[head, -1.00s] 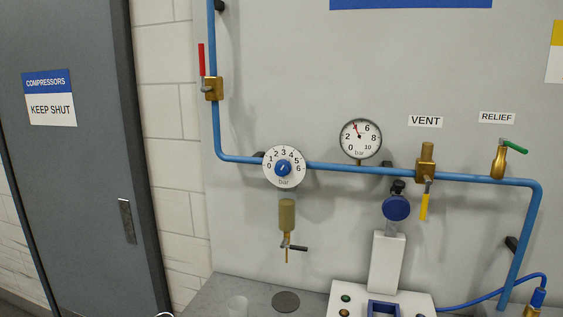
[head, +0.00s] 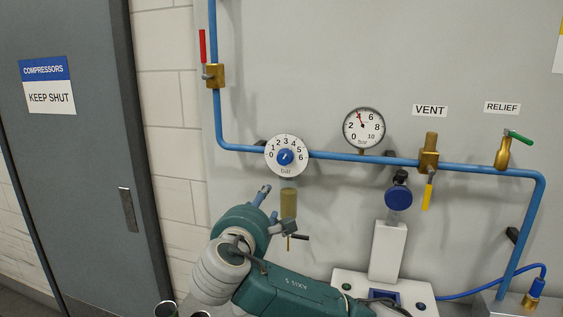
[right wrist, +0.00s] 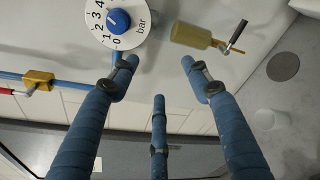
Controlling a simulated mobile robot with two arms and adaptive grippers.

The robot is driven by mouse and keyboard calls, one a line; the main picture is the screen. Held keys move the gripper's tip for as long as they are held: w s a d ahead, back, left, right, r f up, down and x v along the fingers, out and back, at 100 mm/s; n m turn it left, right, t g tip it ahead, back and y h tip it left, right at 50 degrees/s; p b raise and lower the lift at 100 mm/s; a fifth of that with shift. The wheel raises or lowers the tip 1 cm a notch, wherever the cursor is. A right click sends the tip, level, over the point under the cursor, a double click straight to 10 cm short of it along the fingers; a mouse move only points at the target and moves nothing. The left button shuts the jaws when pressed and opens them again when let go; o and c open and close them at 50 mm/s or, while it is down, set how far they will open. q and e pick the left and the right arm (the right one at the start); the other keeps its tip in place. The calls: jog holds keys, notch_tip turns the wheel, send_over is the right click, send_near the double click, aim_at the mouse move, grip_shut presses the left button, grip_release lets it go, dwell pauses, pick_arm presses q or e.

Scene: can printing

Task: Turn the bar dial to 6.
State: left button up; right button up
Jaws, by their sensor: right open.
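The bar dial (head: 286,156) is a round white plate with black numbers 0 to 6 and a blue knob (head: 285,157) at its centre. It sits on the blue pipe. The knob's mark is too small to read exactly. My right gripper (head: 268,201) is open and empty, just below and left of the dial, not touching it. In the right wrist view, its three blue fingers (right wrist: 160,80) are spread apart, and the dial (right wrist: 139,35) shows at the top, partly cut off. My left gripper is not in view.
A brass filter with a drain tap (head: 288,203) hangs close to the right gripper, below the dial. A pressure gauge (head: 363,128), its needle near 4, and the vent valve (head: 429,155) are to the right. A red-handled valve (head: 214,76) is upper left.

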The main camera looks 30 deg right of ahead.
jog(key=h, duration=0.2)
send_near(283, 160)
jog(key=p+x, duration=0.2)
jog(key=x, duration=0.1)
jog(key=p+x, duration=0.2)
jog(key=x, duration=0.2)
jog(key=shift+w+d+r, duration=0.15)
jog(key=shift+d+r, duration=0.1)
jog(key=shift+w+d+f+p, duration=0.2)
jog(key=shift+w+d+p, duration=0.2)
jog(key=shift+w, duration=0.1)
jog(key=c, duration=1.1)
jog(key=shift+c, duration=0.2)
